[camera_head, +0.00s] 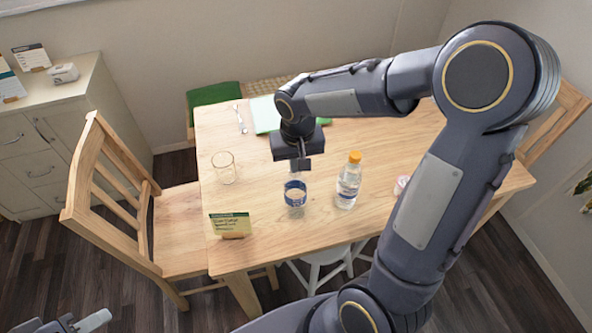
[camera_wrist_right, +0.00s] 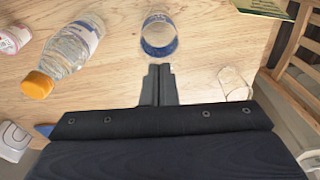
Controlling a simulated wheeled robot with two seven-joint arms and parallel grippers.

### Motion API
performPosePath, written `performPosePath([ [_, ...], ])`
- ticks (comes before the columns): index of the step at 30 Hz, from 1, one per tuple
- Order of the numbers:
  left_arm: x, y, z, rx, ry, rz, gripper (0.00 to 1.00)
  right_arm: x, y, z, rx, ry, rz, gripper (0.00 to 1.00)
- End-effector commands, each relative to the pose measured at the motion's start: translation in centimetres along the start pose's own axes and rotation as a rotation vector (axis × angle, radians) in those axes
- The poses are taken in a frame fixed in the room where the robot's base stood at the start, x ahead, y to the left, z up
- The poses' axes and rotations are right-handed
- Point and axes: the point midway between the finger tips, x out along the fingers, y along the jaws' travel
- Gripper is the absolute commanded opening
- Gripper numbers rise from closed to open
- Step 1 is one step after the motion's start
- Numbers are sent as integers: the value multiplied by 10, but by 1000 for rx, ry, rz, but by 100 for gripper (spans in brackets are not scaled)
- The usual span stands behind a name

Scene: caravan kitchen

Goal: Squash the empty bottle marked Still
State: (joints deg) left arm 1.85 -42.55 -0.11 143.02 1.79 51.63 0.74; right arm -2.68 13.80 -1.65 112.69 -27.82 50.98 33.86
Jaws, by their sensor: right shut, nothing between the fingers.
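I cannot read the word on either label. My right gripper (camera_head: 304,164) is shut and empty above the blue-banded bottle; in the wrist view its fingertips (camera_wrist_right: 160,68) point at it, apart from it in the picture. My left gripper (camera_head: 85,322) barely shows at the bottom left corner.
A wooden chair (camera_head: 110,200) stands at the left. The table's left part is mostly clear.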

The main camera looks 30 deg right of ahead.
Motion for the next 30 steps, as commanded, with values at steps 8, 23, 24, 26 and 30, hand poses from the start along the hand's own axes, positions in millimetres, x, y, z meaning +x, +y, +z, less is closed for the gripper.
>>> performPosePath([
  [8, 31, -14, 16, 0, 0, 0, 36, 46, 1, 8, 0, -14, 5, 0],
  [23, 47, -22, 24, 0, 0, 0, 36, 68, 2, 13, 0, -13, 5, 0],
  [24, 47, -21, 24, 0, 0, 0, 36, 66, 2, 16, 0, -13, 5, 0],
  [26, 46, -21, 24, 0, 0, 0, 36, 62, 1, 22, 0, -10, 4, 0],
  [30, 45, -21, 23, 0, 0, 0, 36, 55, 1, 38, -1, -10, 3, 0],
])
